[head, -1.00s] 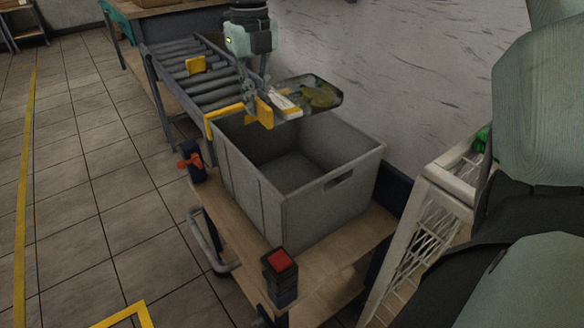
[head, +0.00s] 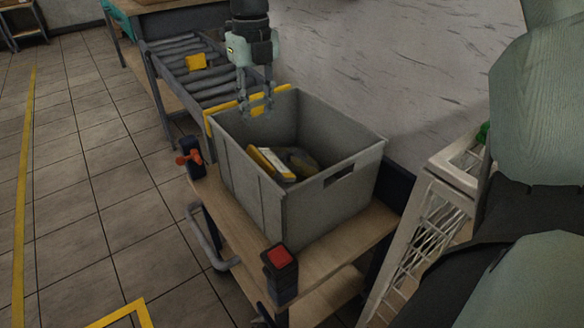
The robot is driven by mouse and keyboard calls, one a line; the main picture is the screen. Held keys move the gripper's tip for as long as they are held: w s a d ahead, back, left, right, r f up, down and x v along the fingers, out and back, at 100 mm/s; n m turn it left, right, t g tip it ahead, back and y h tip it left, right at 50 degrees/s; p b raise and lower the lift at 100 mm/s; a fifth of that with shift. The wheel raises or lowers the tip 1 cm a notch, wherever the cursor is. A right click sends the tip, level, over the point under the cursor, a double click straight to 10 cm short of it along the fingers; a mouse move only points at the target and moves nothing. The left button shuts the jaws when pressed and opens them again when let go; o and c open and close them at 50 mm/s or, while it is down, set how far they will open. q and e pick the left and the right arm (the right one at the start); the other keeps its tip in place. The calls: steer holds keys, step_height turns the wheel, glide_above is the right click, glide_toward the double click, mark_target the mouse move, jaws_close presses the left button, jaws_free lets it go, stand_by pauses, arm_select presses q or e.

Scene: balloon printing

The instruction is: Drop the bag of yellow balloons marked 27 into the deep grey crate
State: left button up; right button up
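The bag of yellow balloons (head: 296,164) lies tilted inside the deep grey crate (head: 251,185), with its white and yellow header towards the left. Its number is too small to read. The lower part of the bag is hidden by the crate's near wall. My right gripper (head: 257,108) hangs above the crate's far left rim, apart from the bag. Its two fingers are spread with nothing between them. My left gripper is not in view.
The crate stands on a wooden-topped cart (head: 323,239) with a red-topped button box (head: 280,262) at its front corner. A roller conveyor (head: 190,74) lies behind. A white wire-sided crate (head: 425,235) stands on the right. Tiled floor is clear on the left.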

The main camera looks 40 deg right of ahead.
step_height(320, 180, up, 12)
stand_by(0.7)
stand_by(0.4)
